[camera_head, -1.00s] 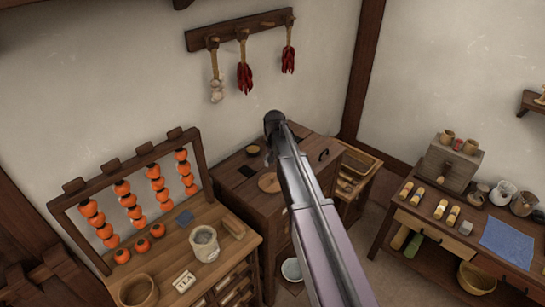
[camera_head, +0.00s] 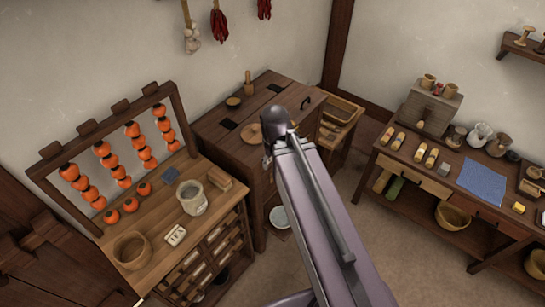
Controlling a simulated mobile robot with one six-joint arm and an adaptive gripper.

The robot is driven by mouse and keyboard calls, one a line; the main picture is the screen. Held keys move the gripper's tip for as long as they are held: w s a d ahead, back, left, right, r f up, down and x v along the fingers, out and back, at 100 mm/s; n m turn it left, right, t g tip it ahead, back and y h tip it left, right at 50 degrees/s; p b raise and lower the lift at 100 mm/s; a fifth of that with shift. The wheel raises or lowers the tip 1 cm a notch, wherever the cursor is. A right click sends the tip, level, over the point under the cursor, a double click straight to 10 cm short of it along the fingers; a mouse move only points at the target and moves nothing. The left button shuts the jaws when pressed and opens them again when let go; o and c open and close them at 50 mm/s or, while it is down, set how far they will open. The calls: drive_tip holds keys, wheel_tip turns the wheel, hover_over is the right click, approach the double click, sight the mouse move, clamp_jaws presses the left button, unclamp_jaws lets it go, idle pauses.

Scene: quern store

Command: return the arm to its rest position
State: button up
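My arm rises from the bottom edge to the middle of the head view, with a dark rounded joint at its upper end. My gripper is not clearly visible; a small grey part shows beside the joint, but I cannot tell what it is. The arm's upper end appears in front of a dark wooden cabinet (camera_head: 225,140) with a round wooden lid (camera_head: 251,133) on its top. I see no object held.
At left, a wooden bench (camera_head: 155,225) carries a rack (camera_head: 82,137) of orange fruit, a stone pot (camera_head: 192,198) and a basket (camera_head: 131,250). At right, a dark table (camera_head: 437,187) holds jars and a blue cloth (camera_head: 482,182). Open floor (camera_head: 405,250) lies between arm and table.

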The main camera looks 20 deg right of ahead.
wheel_tip(320, 180, down, 12)
drive_tip(key=b, duration=1.2)
drive_tip(key=shift+c, duration=0.5)
drive_tip(key=shift+a, duration=0.15)
